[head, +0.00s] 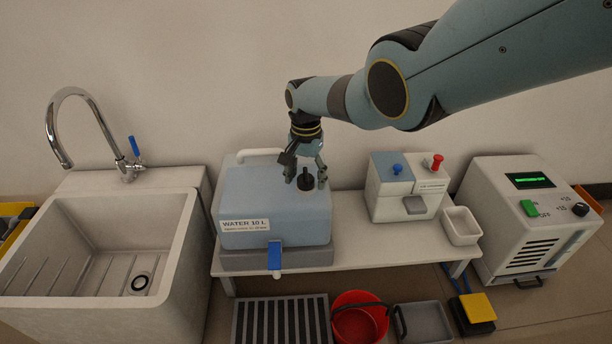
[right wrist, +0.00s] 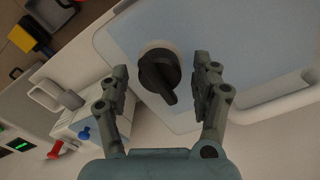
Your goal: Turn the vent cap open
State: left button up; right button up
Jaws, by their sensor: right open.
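The vent cap (head: 305,181) is a black knob on top of the blue water container (head: 262,190), near its right side. In the right wrist view the vent cap (right wrist: 158,74) shows a round body with a ridge pointing down and slightly right. My right gripper (head: 307,178) is open above the container with its fingers on either side of the cap. In the right wrist view my right gripper (right wrist: 163,80) has a finger on each side of the cap, with gaps visible. Whether the fingertips touch it cannot be told. My left gripper is not in view.
The container stands on a white bench (head: 353,249) with a blue tap (head: 274,257) at its front. A dispenser box (head: 408,185) with blue and red knobs stands to the right, beside a small white bin (head: 461,226). A sink (head: 110,245) is at left. A red bucket (head: 360,320) is below.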

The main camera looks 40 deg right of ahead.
aim_at(306, 173)
jog(key=shift+w+r, duration=0.1)
jog(key=shift+r, duration=0.7)
notch_tip(306, 173, up, 10)
jog(key=shift+r, duration=0.2)
